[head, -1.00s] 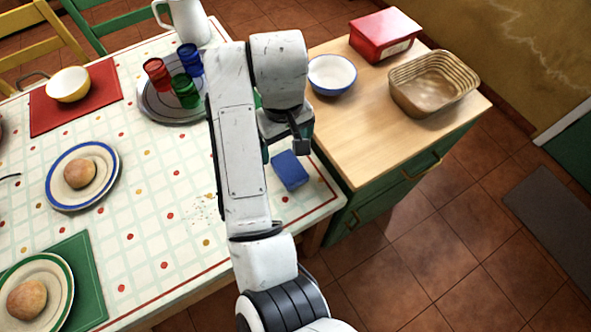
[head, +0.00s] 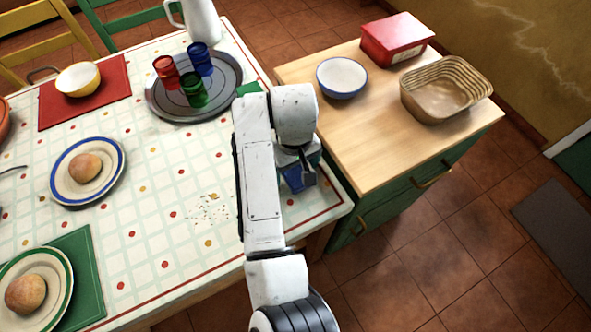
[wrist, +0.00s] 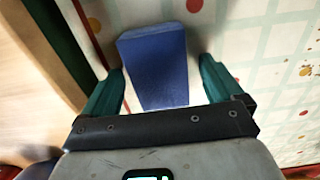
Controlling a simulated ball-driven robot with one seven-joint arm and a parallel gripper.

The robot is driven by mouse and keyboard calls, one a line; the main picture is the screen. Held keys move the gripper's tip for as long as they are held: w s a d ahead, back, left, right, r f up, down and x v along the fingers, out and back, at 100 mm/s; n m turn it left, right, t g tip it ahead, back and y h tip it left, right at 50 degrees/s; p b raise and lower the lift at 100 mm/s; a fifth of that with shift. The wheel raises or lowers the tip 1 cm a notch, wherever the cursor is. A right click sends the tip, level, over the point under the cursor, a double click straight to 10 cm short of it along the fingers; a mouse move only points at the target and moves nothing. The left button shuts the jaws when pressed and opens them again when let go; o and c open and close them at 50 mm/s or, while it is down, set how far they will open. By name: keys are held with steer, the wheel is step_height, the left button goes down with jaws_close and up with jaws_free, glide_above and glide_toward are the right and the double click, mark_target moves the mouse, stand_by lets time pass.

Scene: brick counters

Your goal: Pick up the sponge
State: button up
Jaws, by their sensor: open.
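The sponge is a blue block (wrist: 155,65) on the checked tablecloth in the wrist view. My gripper (wrist: 160,88) is open, with one green finger on each side of the sponge's near part. A gap shows between each finger and the sponge, more clearly on the right. In the head view the sponge (head: 293,179) is partly hidden by my gripper (head: 302,178), which is right over it near the table's right edge. The head view does not show the fingertips clearly.
A wooden-topped green counter (head: 380,140) stands just right of the table, with a bowl (head: 341,77), a red box (head: 397,38) and a basket (head: 446,90). A round tray (head: 160,103) with coloured cups sits further back. Scattered crumbs (head: 210,208) lie left of my arm.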

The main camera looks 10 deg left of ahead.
steer(key=shift+c, duration=0.4)
steer(key=c, duration=0.9)
steer(key=shift+c, duration=0.3)
steer(key=shift+r, duration=0.15)
steer(key=shift+r, duration=0.55)
steer(key=s+r+p, duration=0.1)
steer(key=r, duration=0.1)
steer(key=s+r+p, duration=0.1)
steer(key=s+r, duration=0.1)
steer(key=r, duration=0.1)
steer(key=s+r+p, duration=0.1)
steer(key=r, duration=0.2)
steer(key=shift+s, duration=0.2)
steer(key=s+d+r+p, duration=0.1)
steer(key=s+r+p, duration=0.2)
steer(key=s, duration=0.6)
steer(key=shift+s+r+p, duration=0.25)
steer(key=shift+r+p, duration=0.1)
steer(key=shift+p, duration=0.75)
